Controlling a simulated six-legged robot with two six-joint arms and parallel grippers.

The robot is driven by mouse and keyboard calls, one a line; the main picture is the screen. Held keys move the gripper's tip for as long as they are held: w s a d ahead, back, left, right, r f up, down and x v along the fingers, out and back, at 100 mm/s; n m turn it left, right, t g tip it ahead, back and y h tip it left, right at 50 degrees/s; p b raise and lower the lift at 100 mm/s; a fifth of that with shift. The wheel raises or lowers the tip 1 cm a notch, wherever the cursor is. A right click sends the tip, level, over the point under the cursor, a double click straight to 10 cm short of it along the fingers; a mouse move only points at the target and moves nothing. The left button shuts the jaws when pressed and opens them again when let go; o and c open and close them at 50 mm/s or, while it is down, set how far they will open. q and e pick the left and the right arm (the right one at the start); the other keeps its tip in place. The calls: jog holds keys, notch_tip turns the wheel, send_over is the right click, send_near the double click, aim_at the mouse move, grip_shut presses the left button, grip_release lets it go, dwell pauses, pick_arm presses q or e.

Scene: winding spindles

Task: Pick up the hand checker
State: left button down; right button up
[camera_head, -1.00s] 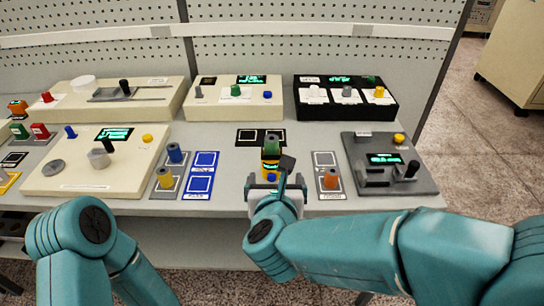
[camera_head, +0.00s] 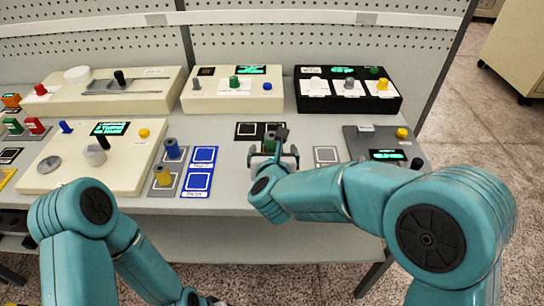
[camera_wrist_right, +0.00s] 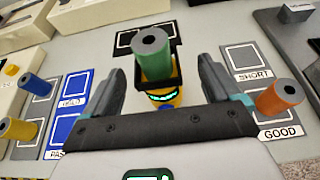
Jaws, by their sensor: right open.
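The hand checker (camera_wrist_right: 165,98) is a small yellow device with a black holder and a lit green display. A green spindle (camera_wrist_right: 152,55) stands upright in its holder; in the head view the spindle's top (camera_head: 270,138) shows, while my gripper hides most of the checker. My right gripper (camera_head: 273,158) is open at the checker. In the right wrist view its fingers (camera_wrist_right: 162,72) are spread on either side of the checker, with gaps visible. Only my left arm shows at lower left in the head view; its gripper is out of frame.
An orange spindle (camera_wrist_right: 280,98) stands by the GOOD pad on the right. A black double pad (camera_head: 247,130) lies behind the checker. Consoles (camera_head: 232,92) line the back.

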jog(key=p+x, duration=0.1)
jog(key=x, duration=0.1)
jog(key=p+x, duration=0.1)
jog(key=x, duration=0.1)
jog(key=shift+w+a+f, duration=0.15)
jog(key=shift+w+a, duration=0.05)
jog(key=shift+w, duration=0.2)
jog(key=shift+w+f, duration=0.25)
jog(key=shift+w, duration=0.15)
jog(key=c, duration=1.3)
notch_tip(320, 180, up, 20)
jog(key=p, duration=0.2)
jog(key=shift+r+p, duration=0.1)
jog(key=shift+p, duration=0.3)
notch_tip(320, 180, down, 19)
jog(key=b, duration=1.8)
jog(key=shift+s+f+b, duration=0.1)
jog(key=shift+f+b, duration=0.4)
jog(key=shift+b, duration=0.25)
jog(key=shift+f, duration=0.25)
jog(key=shift+c, duration=0.2)
